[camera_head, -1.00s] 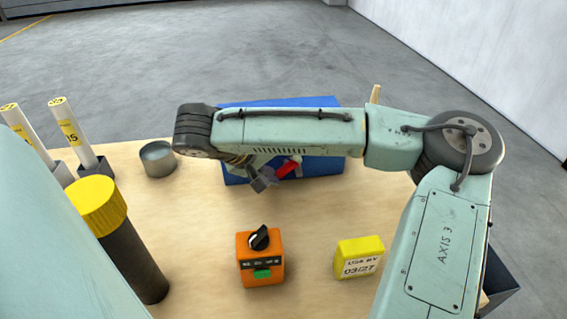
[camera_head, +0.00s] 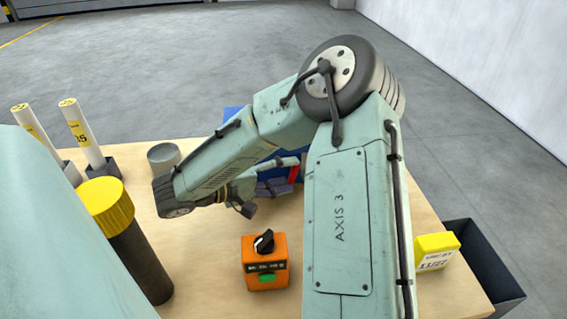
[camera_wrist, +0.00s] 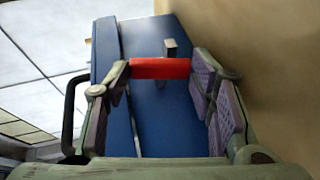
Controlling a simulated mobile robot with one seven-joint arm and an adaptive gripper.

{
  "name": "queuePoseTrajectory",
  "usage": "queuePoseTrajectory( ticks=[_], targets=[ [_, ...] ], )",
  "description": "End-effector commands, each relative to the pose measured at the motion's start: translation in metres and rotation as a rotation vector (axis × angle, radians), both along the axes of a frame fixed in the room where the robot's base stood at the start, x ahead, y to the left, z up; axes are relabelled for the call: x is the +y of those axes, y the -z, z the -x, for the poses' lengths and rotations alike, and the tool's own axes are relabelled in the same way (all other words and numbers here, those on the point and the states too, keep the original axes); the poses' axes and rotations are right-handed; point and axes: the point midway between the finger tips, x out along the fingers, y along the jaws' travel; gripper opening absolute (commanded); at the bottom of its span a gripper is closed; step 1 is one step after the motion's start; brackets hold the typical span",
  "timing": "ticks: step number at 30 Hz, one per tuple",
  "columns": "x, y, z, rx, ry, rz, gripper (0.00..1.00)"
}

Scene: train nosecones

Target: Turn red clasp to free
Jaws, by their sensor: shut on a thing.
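The red clasp (camera_wrist: 160,68) is a short red bar on a blue case (camera_wrist: 150,115) in the wrist view. A small grey metal piece sticks up behind it. My gripper (camera_wrist: 165,72) is shut on the red clasp, with one finger at each end of the bar. In the head view the red clasp (camera_head: 293,174) shows as a small red strip by my gripper (camera_head: 282,180). My arm hides most of the blue case (camera_head: 233,112) there.
On the wooden table stand an orange box with a black knob (camera_head: 266,268), a yellow block (camera_head: 436,250), a grey cup (camera_head: 163,157), white tubes (camera_head: 84,138) and a yellow-capped black cylinder (camera_head: 125,235). A dark bin (camera_head: 482,268) is beside the table's right edge.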

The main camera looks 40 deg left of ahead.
Motion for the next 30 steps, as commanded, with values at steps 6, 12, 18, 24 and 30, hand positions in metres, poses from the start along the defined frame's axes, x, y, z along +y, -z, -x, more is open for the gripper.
queuePoseTrajectory(
  ticks=[6, 12, 18, 24, 30],
  targets=[
    [0.0008, -0.0018, -0.0004, -0.012, 0.000, 0.004, 0.22],
    [0.0007, -0.0017, -0.0004, -0.011, 0.000, 0.004, 0.22],
    [0.0006, -0.0013, -0.0004, -0.010, 0.001, 0.004, 0.60],
    [0.0003, -0.0003, -0.0002, -0.008, 0.000, 0.005, 0.70],
    [0.0002, 0.0001, 0.0000, -0.008, 0.000, 0.006, 0.70]
  ],
)
